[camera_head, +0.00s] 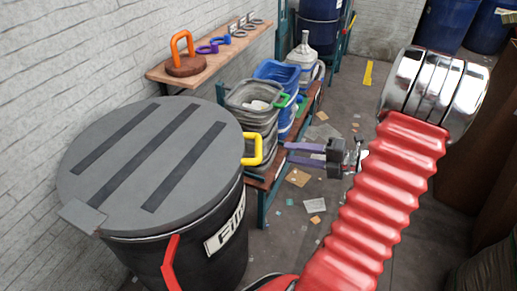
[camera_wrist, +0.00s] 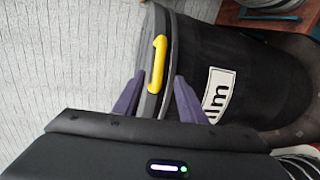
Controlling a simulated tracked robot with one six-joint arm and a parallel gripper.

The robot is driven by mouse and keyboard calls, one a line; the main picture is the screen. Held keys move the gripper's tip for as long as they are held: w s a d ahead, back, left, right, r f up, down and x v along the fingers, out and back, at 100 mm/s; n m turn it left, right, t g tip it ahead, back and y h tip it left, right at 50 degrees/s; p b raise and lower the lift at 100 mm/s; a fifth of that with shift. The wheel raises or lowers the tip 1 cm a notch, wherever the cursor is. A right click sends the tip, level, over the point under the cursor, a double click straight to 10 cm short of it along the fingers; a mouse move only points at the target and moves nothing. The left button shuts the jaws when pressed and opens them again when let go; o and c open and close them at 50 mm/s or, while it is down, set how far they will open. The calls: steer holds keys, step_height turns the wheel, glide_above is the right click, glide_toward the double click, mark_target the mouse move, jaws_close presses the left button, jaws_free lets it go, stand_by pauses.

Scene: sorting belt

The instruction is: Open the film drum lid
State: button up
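The film drum (camera_head: 190,255) is a black drum with a white label reading "Film", at the lower left. Its grey round lid (camera_head: 185,125) with dark strips lies flat and shut on top. A yellow handle (camera_head: 258,148) sticks out from the lid's right rim; the handle also shows in the wrist view (camera_wrist: 157,62). My gripper (camera_head: 287,153) is right of the handle, its purple fingers pointing at it. In the wrist view my gripper (camera_wrist: 157,84) is open, with the handle between and just ahead of the fingertips. Nothing is held.
Grey bins (camera_head: 255,98) and a blue bin (camera_head: 278,72) stand on a low bench just behind the handle. A wall shelf (camera_head: 215,55) holds an orange handled weight (camera_head: 183,55) and rings. Scraps lie on the floor. A red handle (camera_head: 170,265) is on the drum's front.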

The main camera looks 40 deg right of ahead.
mark_target(259, 149)
steer(key=x, duration=1.2)
steer(key=shift+w+a+f, duration=0.1)
steer(key=shift+w+a, duration=0.1)
steer(key=shift+a, duration=0.05)
steer(key=shift+c, duration=0.2)
jaws_close()
